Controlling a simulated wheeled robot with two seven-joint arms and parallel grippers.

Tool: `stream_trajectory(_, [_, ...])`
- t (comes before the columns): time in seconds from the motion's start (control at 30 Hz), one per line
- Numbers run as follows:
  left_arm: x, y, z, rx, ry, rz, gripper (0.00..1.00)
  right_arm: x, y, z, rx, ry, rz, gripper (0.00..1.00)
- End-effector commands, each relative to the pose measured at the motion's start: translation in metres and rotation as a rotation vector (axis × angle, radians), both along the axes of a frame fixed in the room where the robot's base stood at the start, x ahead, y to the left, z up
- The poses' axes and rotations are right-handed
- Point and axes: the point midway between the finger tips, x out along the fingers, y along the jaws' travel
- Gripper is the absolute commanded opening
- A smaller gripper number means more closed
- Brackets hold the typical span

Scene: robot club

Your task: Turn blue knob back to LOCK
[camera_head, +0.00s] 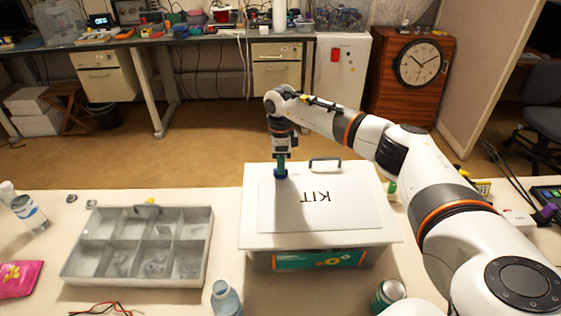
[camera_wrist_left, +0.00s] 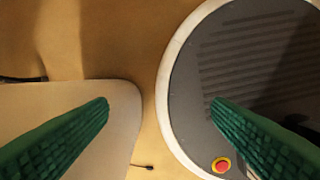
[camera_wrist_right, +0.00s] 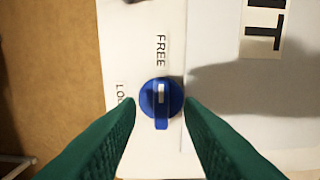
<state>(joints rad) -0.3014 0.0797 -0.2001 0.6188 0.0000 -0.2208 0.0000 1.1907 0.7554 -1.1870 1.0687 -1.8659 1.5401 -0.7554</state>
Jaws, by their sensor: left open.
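The blue knob (camera_wrist_right: 161,105) sits on the white lid of the KIT box (camera_head: 255,228). In the right wrist view its white mark lines up toward the word FREE, and the lettering starting "LO" at left is partly hidden by a finger. My right gripper (camera_wrist_right: 160,101) is open, with one green finger on each side of the knob; I cannot tell whether they touch its edges. In the head view the right gripper (camera_head: 281,167) points down over the knob (camera_head: 281,174). My left gripper (camera_wrist_left: 160,103) is open and empty, away from the box.
A grey compartment tray (camera_head: 208,262) stands left of the box, and a bottle (camera_head: 226,299) and a can (camera_head: 389,292) are near the front. The lid's handle (camera_head: 325,161) is right of the knob. The left wrist view shows floor and a red button (camera_wrist_left: 221,165).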

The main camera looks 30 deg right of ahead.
Motion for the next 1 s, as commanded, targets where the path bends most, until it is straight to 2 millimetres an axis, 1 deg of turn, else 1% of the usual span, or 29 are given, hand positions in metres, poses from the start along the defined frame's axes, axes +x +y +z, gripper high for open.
stream_trajectory(0.1, [0.004, 0.0, 0.004, 0.0, -0.006, 0.0, 0.74, 0.0, 0.0, -0.01, 0.001, 0.001, 0.001, 0.34])
stream_trajectory(0.2, [0.004, 0.0, 0.004, -0.001, -0.007, 0.0, 0.74, 0.0, 0.0, -0.015, 0.0, -0.001, 0.001, 0.34])
stream_trajectory(0.47, [0.004, 0.0, 0.004, -0.001, -0.007, 0.0, 0.74, 0.0, 0.0, -0.016, 0.0, -0.001, 0.001, 0.34])
stream_trajectory(0.5, [0.004, 0.0, 0.004, 0.0, -0.006, 0.0, 0.74, 0.0, 0.0, -0.016, 0.0, -0.001, 0.001, 0.27])
stream_trajectory(0.67, [0.003, 0.0, 0.004, 0.0, -0.006, 0.0, 0.74, 0.0, 0.0, -0.016, 0.0, -0.001, 0.001, 0.01])
stream_trajectory(1.0, [0.002, 0.0, 0.001, 0.0, -0.004, 0.0, 0.74, 0.0, 0.0, -0.016, 0.0, -0.001, 0.026, 0.0])
